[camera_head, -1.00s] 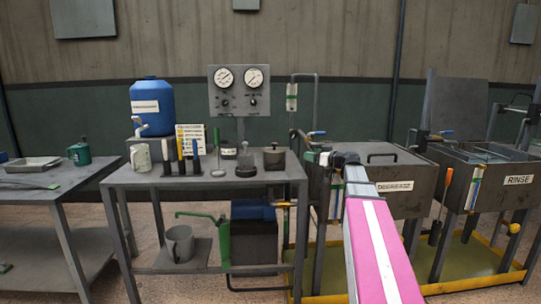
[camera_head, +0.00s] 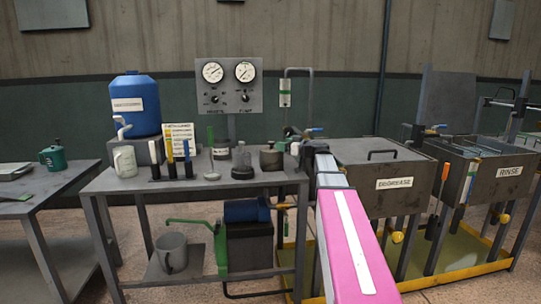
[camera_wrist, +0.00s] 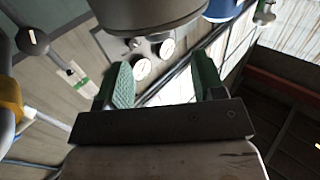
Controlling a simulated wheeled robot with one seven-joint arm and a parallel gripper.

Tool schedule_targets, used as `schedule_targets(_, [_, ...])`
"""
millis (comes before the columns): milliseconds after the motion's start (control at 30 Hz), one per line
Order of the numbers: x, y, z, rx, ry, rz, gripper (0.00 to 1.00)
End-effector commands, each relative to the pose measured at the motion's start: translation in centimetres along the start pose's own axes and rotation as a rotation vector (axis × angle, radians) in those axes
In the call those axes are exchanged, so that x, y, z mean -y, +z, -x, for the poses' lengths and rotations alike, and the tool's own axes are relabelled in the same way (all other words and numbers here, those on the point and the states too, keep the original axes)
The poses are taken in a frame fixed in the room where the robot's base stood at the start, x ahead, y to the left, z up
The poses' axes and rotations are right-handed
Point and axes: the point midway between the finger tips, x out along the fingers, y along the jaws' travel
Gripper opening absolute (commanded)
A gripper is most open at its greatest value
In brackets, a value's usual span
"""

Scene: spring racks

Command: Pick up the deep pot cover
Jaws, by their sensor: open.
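A small dark pot (camera_head: 271,160) stands at the right end of the metal table. Its lid with a small knob (camera_head: 270,145) looks like the deep pot cover and sits on top. My gripper (camera_head: 293,143) is just right of it in the head view, small and partly hidden by my wrist. In the wrist view my gripper (camera_wrist: 158,88) has its two green-padded fingers apart with nothing between them. A large dark round body (camera_wrist: 150,18), probably the pot, fills the top edge beyond the fingertips. I cannot make out the knob there.
A dark jar (camera_head: 242,168) stands left of the pot. Farther left are several upright tools, a whitish mug (camera_head: 125,161) and a blue drum (camera_head: 136,104). A gauge panel (camera_head: 229,86) is behind. A lidded degrease tank (camera_head: 400,195) stands right of the table (camera_head: 215,187).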

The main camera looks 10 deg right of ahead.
Motion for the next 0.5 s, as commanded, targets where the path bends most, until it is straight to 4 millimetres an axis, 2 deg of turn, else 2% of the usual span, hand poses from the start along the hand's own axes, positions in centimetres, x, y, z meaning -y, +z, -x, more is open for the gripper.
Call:
schedule_targets(100, [-0.1,0.0,-1.8,0.0,-0.001,0.0,0.63])
schedule_targets(333, [-0.1,0.1,-3.2,0.0,0.0,0.0,0.63])
schedule_targets(500, [-0.3,0.3,-5.6,0.0,-0.001,0.0,0.63])
